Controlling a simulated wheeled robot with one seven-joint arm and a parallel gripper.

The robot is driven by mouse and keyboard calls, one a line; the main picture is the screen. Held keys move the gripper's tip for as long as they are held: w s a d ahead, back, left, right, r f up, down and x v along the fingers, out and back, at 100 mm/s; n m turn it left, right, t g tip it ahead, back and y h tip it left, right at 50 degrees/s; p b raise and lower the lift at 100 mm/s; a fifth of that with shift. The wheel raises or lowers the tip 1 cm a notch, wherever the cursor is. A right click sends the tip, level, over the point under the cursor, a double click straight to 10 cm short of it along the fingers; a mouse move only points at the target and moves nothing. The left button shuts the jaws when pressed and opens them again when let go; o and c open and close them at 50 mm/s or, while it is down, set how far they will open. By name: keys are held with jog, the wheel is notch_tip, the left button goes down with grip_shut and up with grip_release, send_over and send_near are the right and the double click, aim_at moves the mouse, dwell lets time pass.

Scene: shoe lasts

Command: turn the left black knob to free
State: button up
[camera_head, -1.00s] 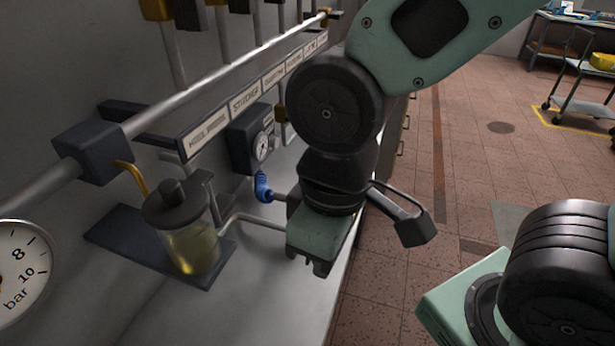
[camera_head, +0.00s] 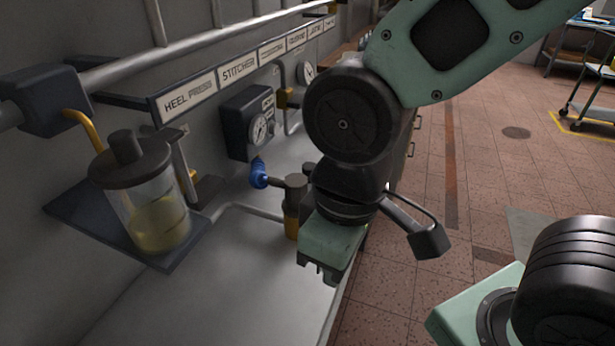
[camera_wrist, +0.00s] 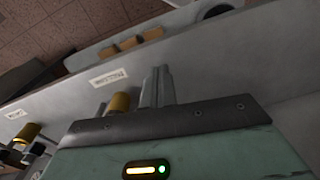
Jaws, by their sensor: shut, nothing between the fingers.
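A dark lid with a raised black top (camera_head: 125,148) caps the clear jar (camera_head: 157,222) at the left in the head view. A black gauge box (camera_head: 238,125) hangs under the label strip, right of the jar. I cannot tell which dark part is the left black knob, and no "free" mark is readable. My gripper (camera_head: 322,276) points down over the grey bench, right of the jar and apart from it. Its narrow fingers also show in the wrist view (camera_wrist: 156,88), shut together with nothing between them.
A blue lever (camera_head: 258,173) and a brass-coloured valve (camera_head: 292,215) stand close left of my gripper. A label strip (camera_head: 239,69) reads HEEL PRESS and STITCHER. A grey pipe (camera_head: 240,207) crosses the bench. The front bench surface (camera_head: 225,290) is clear.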

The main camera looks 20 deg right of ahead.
jog(key=o, duration=0.5)
jog(key=shift+w+r, duration=0.15)
jog(key=shift+r, duration=0.05)
jog(key=o, duration=0.5)
jog(key=w+r+m+p, duration=0.2)
jog(key=w, duration=0.1)
jog(key=w+r+m+p, duration=0.1)
jog(key=r, duration=0.1)
jog(key=shift+w+a+p, duration=0.15)
jog(key=shift+a+p, duration=0.15)
jog(key=shift+p, duration=0.1)
jog(key=shift+o, duration=0.2)
notch_tip(320, 180, up, 10)
jog(key=f+m+p, duration=0.1)
jog(key=m+p, duration=0.9)
jog(key=m, duration=0.5)
send_over(310, 166)
jog(key=shift+h, duration=0.3)
notch_tip(310, 166, down, 16)
jog(key=shift+f+p, duration=0.1)
jog(key=shift+p, duration=0.35)
jog(key=c, duration=1)
